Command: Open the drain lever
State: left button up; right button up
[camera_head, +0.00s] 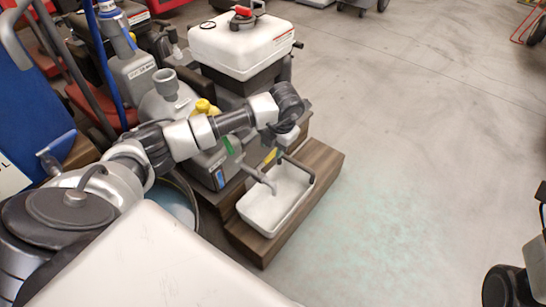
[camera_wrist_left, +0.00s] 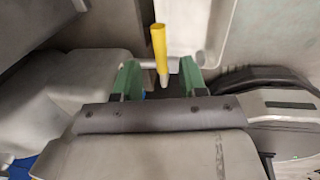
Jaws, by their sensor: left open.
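The drain lever has a yellow grip (camera_wrist_left: 158,42) and a pale metal lower part. In the left wrist view it stands upright in the picture between the green fingertips of my left gripper (camera_wrist_left: 159,80). The gripper is open, with a gap on each side of the lever. I cannot tell how deep the lever sits between the fingers. In the head view, a small yellow piece (camera_head: 270,156), likely the lever, shows just below my left wrist, above a grey drain spout (camera_head: 260,178). The fingers are mostly hidden there. My right gripper is not in view.
A white basin (camera_head: 272,215) sits under the spout on a wooden step (camera_head: 325,170). A machine with a white tank (camera_head: 240,45) stands behind my wrist, and other machines crowd the left. The grey floor (camera_head: 430,130) to the right is clear.

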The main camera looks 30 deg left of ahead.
aim_at(272, 154)
pick_arm(q)
jog(key=shift+a+f+b, duration=0.15)
jog(key=shift+f+b, duration=0.15)
jog(key=shift+f, duration=0.6)
jog(key=shift+a+f+b, duration=0.15)
jog(key=shift+f+b, duration=0.15)
jog(key=shift+f, duration=0.55)
grip_shut()
